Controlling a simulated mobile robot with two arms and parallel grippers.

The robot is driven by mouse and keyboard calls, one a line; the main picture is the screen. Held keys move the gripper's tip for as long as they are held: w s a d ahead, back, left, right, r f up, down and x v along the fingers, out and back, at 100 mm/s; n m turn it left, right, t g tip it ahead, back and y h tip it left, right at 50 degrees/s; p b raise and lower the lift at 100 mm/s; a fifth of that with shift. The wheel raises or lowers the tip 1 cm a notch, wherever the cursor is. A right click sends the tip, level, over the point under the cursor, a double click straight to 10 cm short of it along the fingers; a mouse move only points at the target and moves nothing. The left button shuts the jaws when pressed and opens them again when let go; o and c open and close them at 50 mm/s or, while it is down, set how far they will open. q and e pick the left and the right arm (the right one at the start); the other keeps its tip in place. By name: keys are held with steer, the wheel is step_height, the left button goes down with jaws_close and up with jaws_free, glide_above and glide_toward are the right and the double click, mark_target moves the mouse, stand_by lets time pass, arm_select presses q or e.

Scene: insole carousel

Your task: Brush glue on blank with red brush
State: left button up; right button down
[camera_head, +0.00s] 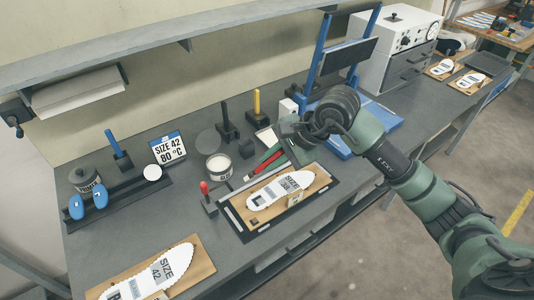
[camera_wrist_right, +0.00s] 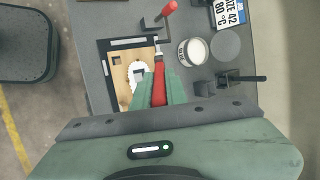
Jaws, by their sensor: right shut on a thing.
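My right gripper (camera_head: 273,152) is shut on the red brush (camera_head: 265,162). In the wrist view the green fingers (camera_wrist_right: 158,88) close on either side of the red brush handle (camera_wrist_right: 158,85), and its narrow end points away, between the blank and the glue pot. The blank (camera_head: 280,187), a white insole shape printed SIZE 38, lies on a wooden board in a black frame; it partly shows in the wrist view (camera_wrist_right: 136,68). The open glue pot (camera_head: 219,166) stands behind it and also shows in the wrist view (camera_wrist_right: 193,52). The brush tip appears above the table; contact is unclear. My left gripper is out of view.
A red-knobbed tool (camera_head: 204,188) stands left of the frame. Black holders with a yellow handle (camera_head: 257,103) and a SIZE 42 sign (camera_head: 168,148) stand behind. A blue press (camera_head: 345,55) is at the back right. Another SIZE 42 board (camera_head: 202,258) lies at the front left.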

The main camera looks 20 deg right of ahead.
step_height(320, 180, down, 5)
steer(key=shift+r+b, duration=0.1)
steer(key=shift+b, duration=1.05)
